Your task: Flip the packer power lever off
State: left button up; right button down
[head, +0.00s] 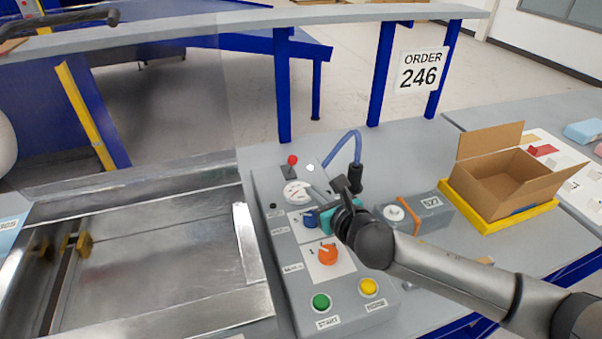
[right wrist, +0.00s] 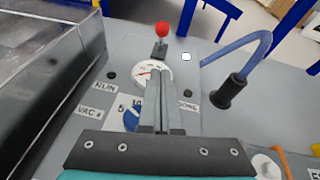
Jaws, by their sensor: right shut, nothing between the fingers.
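A small lever with a red ball knob (head: 292,160) stands on a dark base at the far end of the grey control panel (head: 285,255). In the right wrist view the red-knobbed lever (right wrist: 162,30) stands upright beyond the gauge. My right gripper (head: 316,193) is shut and empty. Its fingers are over the panel, nearer than the lever and apart from it. In the right wrist view the shut fingers (right wrist: 158,82) point at the lever and hide part of the gauge (right wrist: 153,73). No label for the lever can be read. My left gripper is not in view.
The panel also has an orange knob (head: 328,254), a blue knob (head: 310,219), a green button (head: 321,302) and a yellow button (head: 368,287). A blue hose (head: 345,145) rises right of the lever. An open carton (head: 505,180) stands in a yellow tray (head: 530,216).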

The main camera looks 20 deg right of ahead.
aim_at(291, 165)
jog(key=x, duration=0.4)
jog(key=shift+w+r, duration=0.1)
jog(key=shift+r, duration=0.1)
jog(key=shift+w+a+r, duration=0.2)
jog(key=shift+w+r, duration=0.35)
jog(key=shift+w, duration=0.35)
jog(key=shift+w+a+r, duration=0.15)
jog(key=shift+w+r, duration=0.1)
jog(key=shift+w, duration=0.3)
